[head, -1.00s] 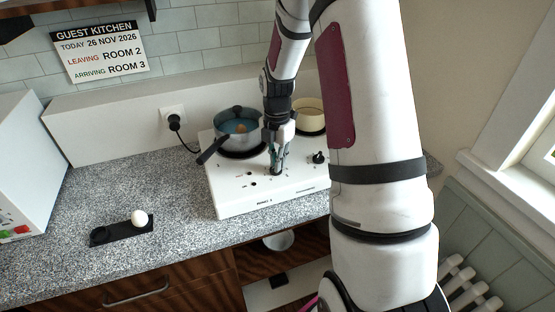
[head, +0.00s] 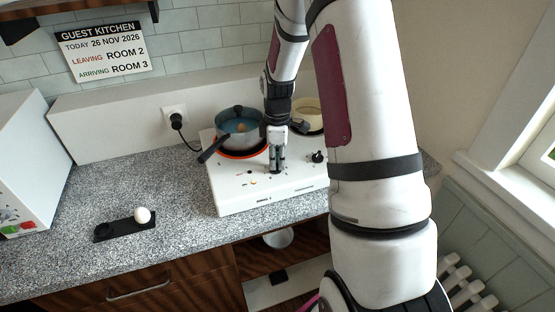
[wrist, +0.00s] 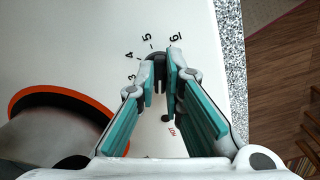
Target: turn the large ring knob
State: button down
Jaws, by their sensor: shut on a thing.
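A white two-ring hotplate (head: 240,205) stands on the counter and also fills much of the wrist view (wrist: 60,40). A grey pot (head: 240,130) stands on its left ring (head: 233,154), whose rim glows orange-red. My gripper (head: 277,171) points down at the front of the hotplate. In the wrist view my gripper (wrist: 161,75) is shut on a black knob (wrist: 158,60), which is partly hidden by the fingers. Printed numbers 3 to 6 curve around the knob. Where its pointer stands is hard to tell.
A second black knob (head: 318,156) is to the right of my gripper. A cream pan (head: 308,115) stands behind it, partly hidden by my arm. A black tray (head: 125,229) with a white egg (head: 142,215) lies on the counter at left.

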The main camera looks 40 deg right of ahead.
jog(key=m, duration=0.4)
jog(key=shift+m, duration=0.3)
jog(key=m, duration=0.5)
jog(key=shift+a+m+b, duration=0.15)
jog(key=shift+m+b, duration=0.15)
jog(key=shift+b, duration=0.1)
jog(key=m, duration=0.4)
jog(key=shift+a+m+b, duration=0.1)
jog(key=shift+m+b, duration=0.2)
jog(key=m, duration=0.5)
jog(key=shift+a+b, duration=0.15)
jog(key=shift+b, duration=0.15)
jog(key=m, duration=0.5)
jog(key=shift+w+m, duration=0.15)
jog(key=shift+m, duration=0.25)
jog(key=m, duration=0.4)
jog(key=shift+w+m, duration=0.1)
jog(key=shift+m, duration=0.2)
jog(key=m, duration=0.5)
jog(key=shift+w, duration=0.15)
jog(key=m, duration=0.5)
jog(key=shift+w, duration=0.1)
jog(key=shift+m, duration=0.4)
